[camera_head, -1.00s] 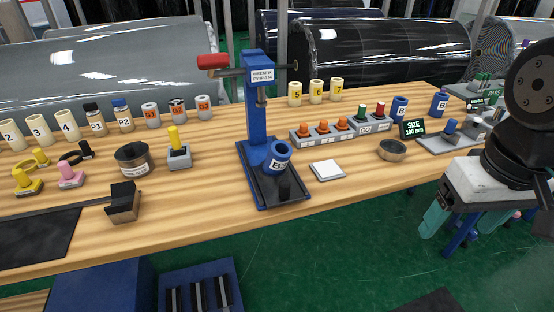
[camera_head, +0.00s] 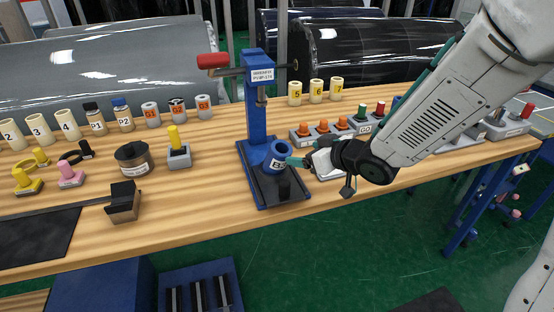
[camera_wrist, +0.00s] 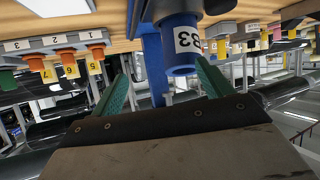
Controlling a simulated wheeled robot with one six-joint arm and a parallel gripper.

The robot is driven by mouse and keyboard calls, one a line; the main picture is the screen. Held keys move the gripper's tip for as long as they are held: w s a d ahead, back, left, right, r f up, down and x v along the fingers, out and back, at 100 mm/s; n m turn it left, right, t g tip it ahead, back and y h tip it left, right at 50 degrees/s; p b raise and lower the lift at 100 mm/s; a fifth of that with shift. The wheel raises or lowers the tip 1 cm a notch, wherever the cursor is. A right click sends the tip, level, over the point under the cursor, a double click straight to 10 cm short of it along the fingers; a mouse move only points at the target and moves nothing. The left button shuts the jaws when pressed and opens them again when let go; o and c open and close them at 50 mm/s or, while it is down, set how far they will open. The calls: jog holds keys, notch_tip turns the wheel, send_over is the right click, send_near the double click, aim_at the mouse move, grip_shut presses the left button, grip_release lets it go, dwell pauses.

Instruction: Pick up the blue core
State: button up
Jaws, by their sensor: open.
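The blue core (camera_head: 279,153), a blue cylinder with a white label, stands on the black base of the blue press (camera_head: 259,120). In the wrist view, which is upside down, the blue core (camera_wrist: 181,50) hangs from the top, its label partly readable. My gripper (camera_head: 291,163) reaches in from the right, with its tips at the core's right side. In the wrist view my gripper's green fingers (camera_wrist: 162,72) are apart, with the core at the gap between their tips. I cannot tell whether either finger touches it. Nothing is held.
The press has a red handle (camera_head: 213,61) above and left of the core. A rack of orange and coloured plugs (camera_head: 320,128) lies behind my gripper. My arm hides the bench's right part.

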aim_at(276, 154)
jog(key=shift+s+a+f+n+y, duration=0.15)
jog(key=shift+a+f+y, duration=0.1)
jog(key=shift+a+y, duration=0.25)
jog(key=shift+s+a+f+n+y, duration=0.1)
jog(key=shift+a+f+n+y, duration=0.15)
jog(key=shift+a, duration=0.45)
jog(key=shift+w+a+g, duration=0.15)
jog(key=shift+a+g, duration=0.15)
jog(key=x, duration=0.7)
jog(key=shift+a+r, duration=0.1)
jog(key=shift+a, duration=0.15)
jog(key=c, duration=1.3)
jog(key=shift+o, duration=0.2)
jog(key=shift+r, duration=0.1)
